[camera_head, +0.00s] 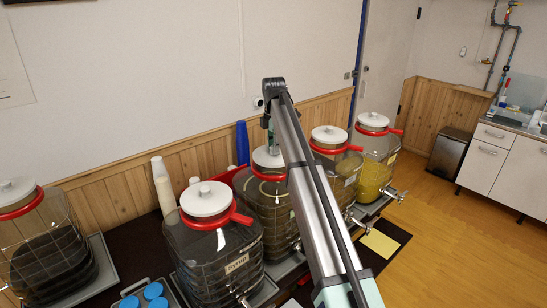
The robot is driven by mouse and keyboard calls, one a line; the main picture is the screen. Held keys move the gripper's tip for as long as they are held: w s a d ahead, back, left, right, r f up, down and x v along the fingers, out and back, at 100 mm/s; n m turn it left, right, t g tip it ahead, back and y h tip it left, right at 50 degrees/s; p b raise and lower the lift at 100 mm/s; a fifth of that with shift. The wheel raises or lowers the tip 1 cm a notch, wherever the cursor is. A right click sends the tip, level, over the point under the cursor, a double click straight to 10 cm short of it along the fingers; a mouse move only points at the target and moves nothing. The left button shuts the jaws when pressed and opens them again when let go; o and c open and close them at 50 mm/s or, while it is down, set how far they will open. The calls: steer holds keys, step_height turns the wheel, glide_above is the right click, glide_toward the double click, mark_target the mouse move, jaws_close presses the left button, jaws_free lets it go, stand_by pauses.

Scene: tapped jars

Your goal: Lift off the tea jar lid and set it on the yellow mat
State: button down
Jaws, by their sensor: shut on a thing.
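The jar in the middle of the row (263,215), which I take for the tea jar, holds dark liquid; its label is not readable. Its white lid (266,158) is at the jar's mouth, with a red ring below it. My gripper (271,147) comes down from above and is shut on the lid, apparently at its knob; the fingertips are small and partly hidden by my arm. I cannot tell whether the lid is seated or slightly raised. The yellow mat (380,243) lies flat and bare at the right front of the dark table.
A dark jar with a white lid (207,198) stands to the left, another (45,255) at far left. Two jars (345,172) (377,165) stand to the right. Stacked white cups (163,185) stand behind; blue-topped cups (153,291) are in front. My arm crosses the middle.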

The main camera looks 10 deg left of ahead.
steer(key=shift+r+p, duration=1.3)
steer(key=shift+r, duration=1.85)
